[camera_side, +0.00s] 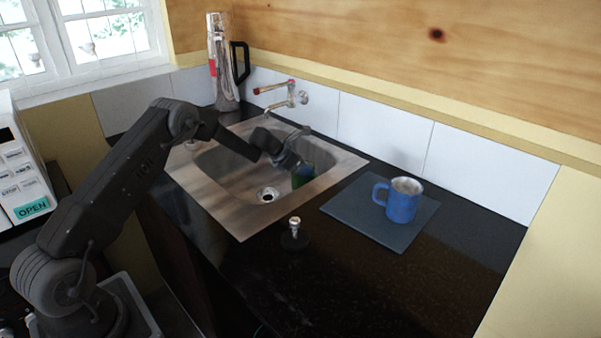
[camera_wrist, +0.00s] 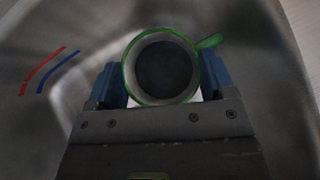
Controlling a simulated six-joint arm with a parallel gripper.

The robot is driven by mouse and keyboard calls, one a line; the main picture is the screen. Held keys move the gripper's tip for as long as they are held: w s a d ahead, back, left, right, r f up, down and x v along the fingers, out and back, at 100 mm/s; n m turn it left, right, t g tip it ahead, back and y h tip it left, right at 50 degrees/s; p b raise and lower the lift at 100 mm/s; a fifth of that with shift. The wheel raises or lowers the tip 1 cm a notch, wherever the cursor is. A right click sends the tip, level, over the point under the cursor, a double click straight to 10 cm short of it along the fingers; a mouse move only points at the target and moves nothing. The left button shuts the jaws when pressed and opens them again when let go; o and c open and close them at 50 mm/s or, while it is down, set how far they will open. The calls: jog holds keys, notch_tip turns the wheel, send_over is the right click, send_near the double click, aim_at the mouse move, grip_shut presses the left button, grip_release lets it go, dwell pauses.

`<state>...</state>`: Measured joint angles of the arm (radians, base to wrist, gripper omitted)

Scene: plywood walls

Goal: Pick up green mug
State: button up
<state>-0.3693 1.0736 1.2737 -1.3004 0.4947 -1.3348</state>
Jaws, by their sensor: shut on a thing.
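The green mug (camera_wrist: 130,74) is seen from above in the wrist view, with a bright green rim, a dark inside and its handle pointing to the upper right. My gripper (camera_wrist: 163,82) has its blue-padded fingers on the left and right sides of the mug, shut on it. In the side view the green mug (camera_side: 297,179) is in or just above the sink, partly hidden by my gripper (camera_side: 303,172). Whether its base touches the sink floor is hard to tell.
The metal sink (camera_side: 215,190) surrounds the mug, with a wall tap (camera_side: 290,95) behind. A blue mug (camera_side: 402,201) stands on a dark board (camera_side: 372,226) to the right. A stopper (camera_side: 295,235) stands in front of the sink. A tall flask (camera_side: 222,65) stands at the back left.

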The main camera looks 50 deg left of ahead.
jog(key=s+a+r, duration=0.7)
jog(key=s+a, duration=0.1)
jog(key=s+a+f, duration=0.1)
jog(key=s+a, duration=0.5)
jog(key=a, duration=0.6)
jog(key=shift+s+a+f, duration=0.2)
jog(key=shift+s+a, duration=0.05)
jog(key=shift+w+d, duration=0.1)
jog(key=shift+w+d+r+m+g+y, duration=0.25)
jog(key=shift+w+d+r+g+y, duration=0.1)
jog(key=shift+w+d+g+y, duration=0.3)
jog(key=shift+w+d+r+m+g+y, duration=0.2)
jog(key=shift+w+d+r+g+y, duration=0.15)
jog(key=shift+d+y, duration=0.45)
jog(key=shift+w+d+r+m+g+y, duration=0.3)
jog(key=shift+w+d+g+y, duration=0.25)
jog(key=shift+d, duration=0.25)
jog(key=shift+w+d+r+g+y, duration=0.15)
jog(key=shift+w+d+g+y, duration=0.15)
jog(key=shift+d+y, duration=0.2)
jog(key=shift+w+d+r+g+y, duration=0.15)
jog(key=shift+w+d+g+y, duration=0.15)
jog(key=shift+d+y, duration=0.15)
jog(key=shift+w+d+r+m+g+y, duration=0.25)
jog(key=shift+d+m+g+y, duration=0.2)
jog(key=shift+y, duration=0.3)
jog(key=shift+w+d+r+m+g+y, duration=0.1)
jog(key=shift+w+d+m+g+y, duration=0.15)
jog(key=shift+g+y, duration=0.35)
dwell(1.1)
